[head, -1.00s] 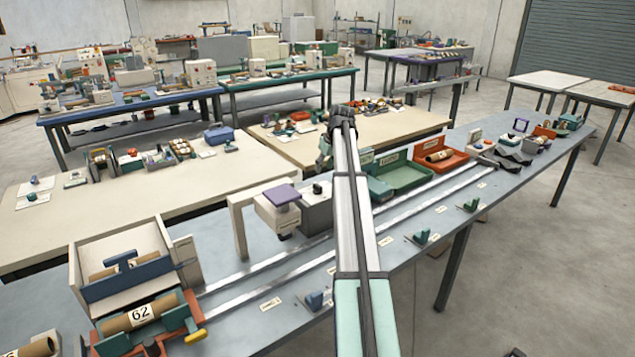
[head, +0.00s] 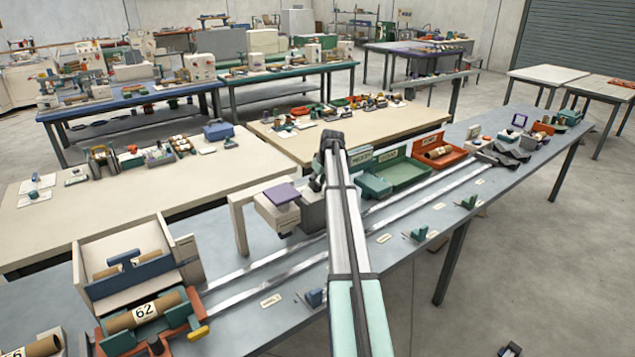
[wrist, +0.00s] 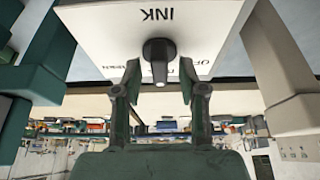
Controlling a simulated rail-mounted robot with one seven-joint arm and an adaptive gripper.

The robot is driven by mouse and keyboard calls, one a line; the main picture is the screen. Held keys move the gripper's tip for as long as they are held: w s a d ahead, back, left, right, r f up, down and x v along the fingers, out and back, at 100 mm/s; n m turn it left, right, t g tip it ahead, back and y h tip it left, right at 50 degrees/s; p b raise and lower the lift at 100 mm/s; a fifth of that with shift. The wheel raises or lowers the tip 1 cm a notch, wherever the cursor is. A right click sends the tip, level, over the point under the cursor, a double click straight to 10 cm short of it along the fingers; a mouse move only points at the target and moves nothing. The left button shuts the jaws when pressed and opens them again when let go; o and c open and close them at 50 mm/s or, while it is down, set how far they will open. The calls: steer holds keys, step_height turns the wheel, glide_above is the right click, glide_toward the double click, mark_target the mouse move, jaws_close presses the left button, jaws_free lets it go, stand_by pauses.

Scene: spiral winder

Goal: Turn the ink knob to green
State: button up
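The ink knob (wrist: 158,55) is black with a narrow grip bar. It sits on the white face of the ink box (wrist: 95,30), under the letters INK. Its bar runs up and down in the wrist view, with a white mark at its lower end. Small lettering on both sides is partly hidden, so I cannot tell which colour it points to. My gripper (wrist: 159,85) is open, one finger on each side of the knob, with gaps visible. In the head view my gripper (head: 319,172) is at the grey ink box (head: 312,212), and my arm hides the knob.
A purple-topped white unit (head: 277,212) stands left of the ink box. A green tray (head: 400,172) and a red tray (head: 440,155) are to the right. Metal rails (head: 262,275) run along the bench in front. A pale post (wrist: 285,95) flanks the gripper in the wrist view.

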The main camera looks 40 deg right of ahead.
jaws_close()
steer(key=shift+m, duration=0.5)
steer(key=m+h+b, duration=0.2)
steer(key=m, duration=0.2)
steer(key=shift+a+m, duration=0.1)
steer(key=shift+m, duration=0.2)
steer(key=m+g+b, duration=0.1)
steer(key=m, duration=0.2)
steer(key=m+g+h+b, duration=0.1)
steer(key=m, duration=0.2)
steer(key=shift+w+h, duration=0.15)
steer(key=shift+h, duration=0.15)
steer(key=shift+m, duration=0.3)
steer(key=shift+o, duration=0.4)
jaws_free()
